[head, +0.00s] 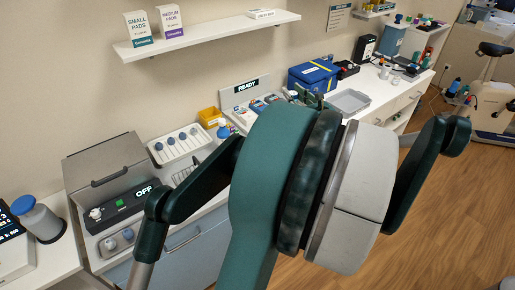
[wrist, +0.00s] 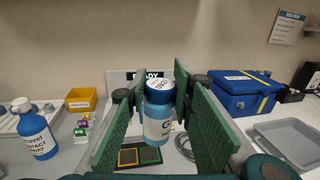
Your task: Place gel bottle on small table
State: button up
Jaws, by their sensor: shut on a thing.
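My gripper (wrist: 158,92) has its two green-padded fingers on either side of a bottle with a blue cap and a pale label (wrist: 157,122), which I take to be the gel bottle. It is shut on the bottle, which looks upright. In the head view my arm fills the middle and hides the bottle. Only green parts that look like my gripper (head: 312,98) show behind it, in front of the counter. I cannot tell which surface is the small table.
A blue spray bottle (wrist: 36,134), a yellow bin (wrist: 81,99), a blue case (wrist: 245,92) and a grey tray (wrist: 290,140) stand around the bottle. In the head view the grey tray (head: 349,102) looks empty. Open wooden floor (head: 440,210) lies at the right.

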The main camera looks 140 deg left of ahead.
jog(key=s+d+r+n+h, duration=0.1)
jog(key=s+d, duration=0.2)
jog(key=d, duration=0.5)
jog(key=s+d+h, duration=0.1)
jog(key=s+d, duration=0.3)
jog(key=d, duration=0.3)
jog(key=w+d+r+n+h+p, duration=0.1)
jog(key=d+r+h, duration=0.1)
jog(key=d, duration=1.2)
jog(key=shift+w+d+n, duration=0.25)
jog(key=shift+w+n, duration=0.05)
jog(key=shift+n, duration=0.1)
jog(key=shift+f, duration=0.15)
notch_tip(320, 180, down, 14)
jog(key=b, duration=0.5)
jog(key=shift+f, duration=0.1)
jog(key=shift+f+b, duration=0.85)
jog(key=shift+f, duration=0.95)
jog(key=shift+f, duration=0.15)
